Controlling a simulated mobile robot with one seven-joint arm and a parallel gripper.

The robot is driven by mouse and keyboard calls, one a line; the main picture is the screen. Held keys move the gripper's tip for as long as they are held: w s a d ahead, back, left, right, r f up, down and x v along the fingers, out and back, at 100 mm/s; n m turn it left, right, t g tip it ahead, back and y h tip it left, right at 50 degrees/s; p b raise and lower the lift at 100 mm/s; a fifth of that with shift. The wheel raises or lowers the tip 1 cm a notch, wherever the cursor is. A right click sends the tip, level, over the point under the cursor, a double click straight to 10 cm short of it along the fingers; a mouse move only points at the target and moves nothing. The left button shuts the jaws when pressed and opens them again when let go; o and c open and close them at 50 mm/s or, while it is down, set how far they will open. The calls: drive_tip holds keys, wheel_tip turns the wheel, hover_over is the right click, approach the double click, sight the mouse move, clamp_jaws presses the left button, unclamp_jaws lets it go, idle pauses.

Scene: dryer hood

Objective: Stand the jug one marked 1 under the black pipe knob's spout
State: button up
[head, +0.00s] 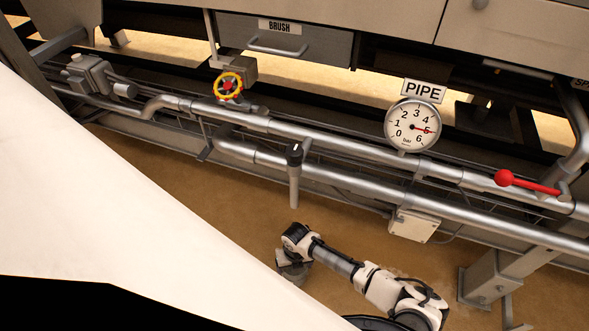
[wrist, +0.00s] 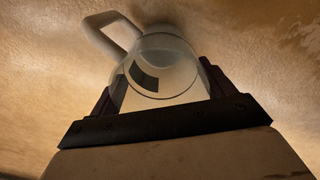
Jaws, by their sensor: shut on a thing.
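The black pipe knob (head: 294,152) sits on the lower pipe, with its grey spout (head: 294,188) pointing down from it. My gripper (wrist: 158,88) is shut on a clear jug (wrist: 160,60) with a pale handle (wrist: 108,35) at the upper left in the wrist view. The dark fingers lie on either side of the jug. A dark patch shows on or through the jug; I cannot read a 1 on it. In the head view my gripper (head: 293,268) is low over the floor, below and close to the spout; the jug cannot be made out clearly there.
A round gauge (head: 412,125) under a PIPE sign (head: 423,91), a yellow valve wheel (head: 229,86) and a red lever (head: 527,182) are on the pipework. A pale box (head: 414,225) hangs right of the spout. A large white surface (head: 120,220) covers the lower left. Brown floor (head: 240,205) below the spout looks clear.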

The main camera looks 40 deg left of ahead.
drive_tip(key=shift+f, duration=0.15)
drive_tip(key=o, duration=1)
drive_tip(key=shift+c, duration=0.2)
wheel_tip(320, 180, up, 8)
drive_tip(key=shift+f+p, duration=0.1)
drive_tip(key=shift+p, duration=1.15)
